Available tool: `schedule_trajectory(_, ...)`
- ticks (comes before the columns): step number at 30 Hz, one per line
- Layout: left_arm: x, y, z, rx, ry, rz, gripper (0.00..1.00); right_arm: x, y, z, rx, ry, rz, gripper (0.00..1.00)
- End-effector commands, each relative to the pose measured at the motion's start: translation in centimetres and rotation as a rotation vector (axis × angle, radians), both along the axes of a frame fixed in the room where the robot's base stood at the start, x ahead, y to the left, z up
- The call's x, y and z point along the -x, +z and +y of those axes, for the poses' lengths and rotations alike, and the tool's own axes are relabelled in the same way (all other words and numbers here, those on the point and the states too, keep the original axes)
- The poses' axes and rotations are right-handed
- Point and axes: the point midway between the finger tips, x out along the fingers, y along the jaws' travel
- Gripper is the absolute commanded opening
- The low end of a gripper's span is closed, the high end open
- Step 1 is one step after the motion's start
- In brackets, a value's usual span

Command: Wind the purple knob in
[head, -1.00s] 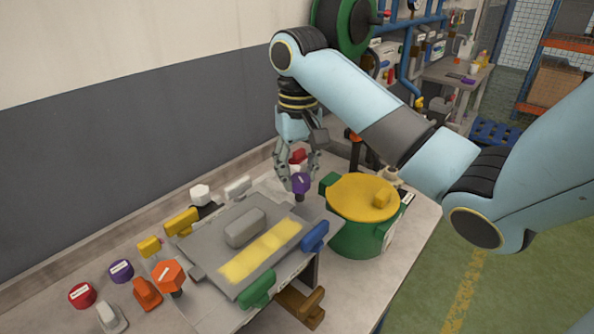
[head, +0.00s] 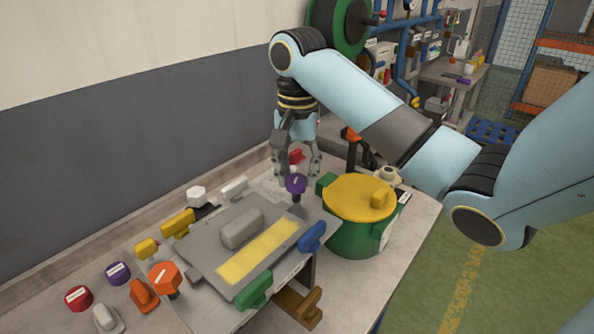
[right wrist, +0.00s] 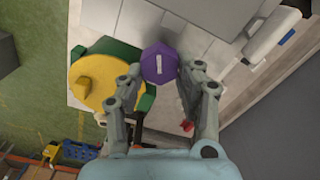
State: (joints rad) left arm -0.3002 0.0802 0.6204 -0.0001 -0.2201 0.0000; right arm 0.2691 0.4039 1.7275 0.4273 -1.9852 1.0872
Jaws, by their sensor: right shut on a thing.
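The purple knob (head: 296,184) sits on a dark upright stem at the back right corner of the grey plate (head: 205,245). My right gripper (head: 297,176) points down over it, with its fingers on either side. In the right wrist view the faceted purple knob (right wrist: 159,64), with a white mark on top, lies between the two fingertips of my right gripper (right wrist: 161,72), which is shut on it. The knob's lower part and stem are hidden in that view. My left gripper is not in view.
A green drum with a yellow lid (head: 360,197) stands close right of the knob. Blue (head: 312,237), green (head: 254,291) and yellow (head: 178,223) handles surround the plate. An orange knob (head: 164,279), another purple knob (head: 118,272) and a red knob (head: 79,298) are at the front left.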

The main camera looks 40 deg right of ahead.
Motion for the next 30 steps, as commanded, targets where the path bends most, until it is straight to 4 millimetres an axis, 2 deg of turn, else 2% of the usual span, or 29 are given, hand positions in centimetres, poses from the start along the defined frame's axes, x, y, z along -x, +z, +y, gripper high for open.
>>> schedule_trajectory(12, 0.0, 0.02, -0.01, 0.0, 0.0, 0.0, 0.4, -0.2, 0.27, -0.14, 0.005, -0.008, -0.008, 0.03)
schedule_trajectory(13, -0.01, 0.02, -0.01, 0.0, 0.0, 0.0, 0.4, -0.21, 0.27, -0.14, 0.004, -0.008, -0.008, 0.36)
schedule_trajectory(18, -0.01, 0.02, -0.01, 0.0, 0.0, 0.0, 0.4, -0.13, 0.18, -0.1, 0.004, -0.008, -0.006, 0.58)
schedule_trajectory(30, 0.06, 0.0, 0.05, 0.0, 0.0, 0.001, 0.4, -0.09, 0.06, 0.01, 0.001, 0.047, -0.002, 0.58)
